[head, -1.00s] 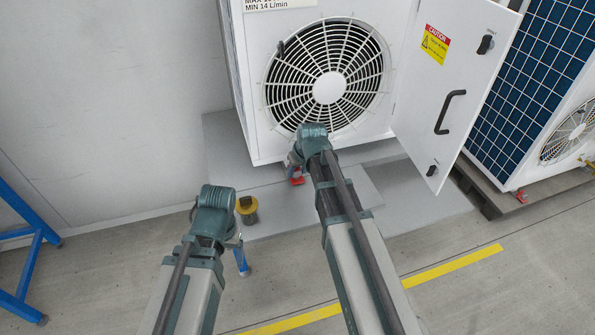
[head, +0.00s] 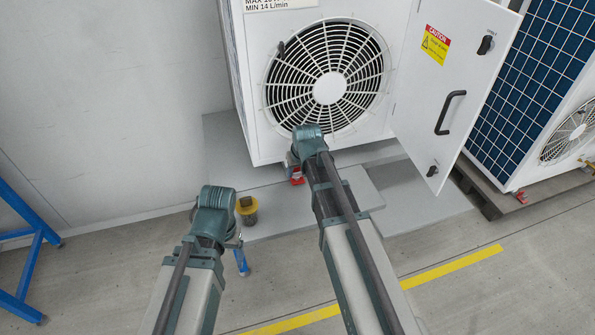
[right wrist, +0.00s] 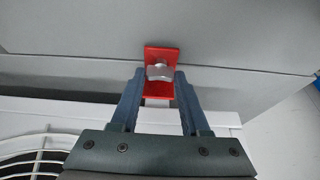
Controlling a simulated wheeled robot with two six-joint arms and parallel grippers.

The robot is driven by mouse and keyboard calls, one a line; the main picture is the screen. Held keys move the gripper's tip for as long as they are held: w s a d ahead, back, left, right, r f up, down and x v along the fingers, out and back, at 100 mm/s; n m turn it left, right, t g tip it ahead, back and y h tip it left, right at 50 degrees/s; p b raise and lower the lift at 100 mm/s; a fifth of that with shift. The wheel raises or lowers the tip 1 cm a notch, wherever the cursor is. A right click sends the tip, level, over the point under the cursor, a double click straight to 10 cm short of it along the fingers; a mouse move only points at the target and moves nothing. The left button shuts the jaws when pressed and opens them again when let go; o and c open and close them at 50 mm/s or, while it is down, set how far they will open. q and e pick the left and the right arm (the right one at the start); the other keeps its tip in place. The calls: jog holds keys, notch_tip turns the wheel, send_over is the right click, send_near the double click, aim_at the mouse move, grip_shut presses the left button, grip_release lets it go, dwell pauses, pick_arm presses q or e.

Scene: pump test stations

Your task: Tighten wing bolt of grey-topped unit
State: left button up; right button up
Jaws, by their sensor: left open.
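A red bracket (right wrist: 157,92) with a silver wing bolt (right wrist: 160,72) shows in the right wrist view. The bracket also shows low at the front of the white fan unit (head: 245,90) in the head view (head: 296,180). My right gripper (right wrist: 160,76) has a fingertip on each side of the wing bolt; I cannot tell whether they touch it. The unit's top is out of the head view, so its colour is hidden. My left gripper (head: 214,218) hangs open, lower left of the unit, mostly hidden by its own wrist.
The unit's door (head: 450,100) stands open on the right. A yellow and dark object (head: 247,210) and a blue object (head: 241,262) are beside my left wrist. A blue frame (head: 30,250) stands far left. Another unit (head: 540,90) stands right. Floor at front right is clear.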

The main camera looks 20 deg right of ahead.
jog(key=o, duration=0.3)
jog(key=shift+o, duration=0.2)
jog(key=shift+r, duration=0.1)
jog(key=p+v, duration=1.2)
jog(key=v, duration=0.1)
jog(key=shift+s+r+p, duration=0.2)
jog(key=shift+r+p, duration=0.05)
jog(key=shift+p, duration=0.15)
jog(key=s+a+r+n+g+p, duration=0.1)
jog(key=s+a+r+p, duration=0.1)
jog(key=s, duration=0.4)
jog(key=s+a+r+n+g+h+p, duration=0.1)
jog(key=s+a+r+g+p, duration=0.1)
jog(key=s+a, duration=0.4)
jog(key=s+a+r+n+g+p, duration=0.1)
jog(key=s+a+r+p, duration=0.3)
jog(key=s+a+p, duration=0.1)
jog(key=shift+s+a+n+g, duration=0.3)
jog(key=shift+s+g, duration=0.1)
jog(key=shift+s, duration=0.4)
